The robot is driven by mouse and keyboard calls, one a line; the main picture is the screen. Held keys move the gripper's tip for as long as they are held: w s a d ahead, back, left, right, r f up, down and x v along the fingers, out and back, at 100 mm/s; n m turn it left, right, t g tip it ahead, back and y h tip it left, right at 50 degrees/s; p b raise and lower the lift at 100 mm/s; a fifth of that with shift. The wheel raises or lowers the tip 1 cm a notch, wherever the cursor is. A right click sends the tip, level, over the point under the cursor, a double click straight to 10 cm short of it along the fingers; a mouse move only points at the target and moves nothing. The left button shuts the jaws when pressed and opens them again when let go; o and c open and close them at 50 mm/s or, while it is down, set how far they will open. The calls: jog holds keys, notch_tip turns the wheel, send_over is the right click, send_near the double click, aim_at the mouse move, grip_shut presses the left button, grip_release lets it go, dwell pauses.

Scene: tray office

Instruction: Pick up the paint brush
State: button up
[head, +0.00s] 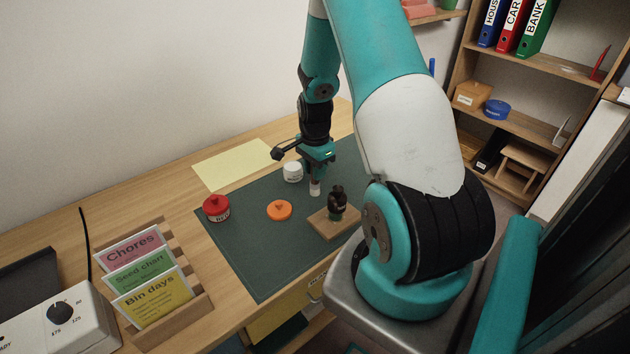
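I cannot make out a paint brush in the head view; it may be hidden behind my arm or too small to tell. My gripper (315,184) points down over the dark green mat (255,260), at the end of my teal arm. A small pale piece shows at its tip; I cannot tell whether it is a fingertip or a separate thing. The finger gap is too small to read. A white jar (293,172) stands just left of my gripper. A dark bottle (337,204) stands on a wooden block (325,229) to its lower right.
A red pot (216,208) and an orange lid-like disc (279,210) sit on the mat. A yellow sheet (232,164) lies behind. A card rack (190,318) and white dial box (60,328) stand at left. Shelves (540,130) stand at right. The mat's front left is clear.

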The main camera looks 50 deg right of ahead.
jog(key=shift+r, duration=0.15)
notch_tip(320, 180, up, 20)
dwell(0.5)
dwell(0.8)
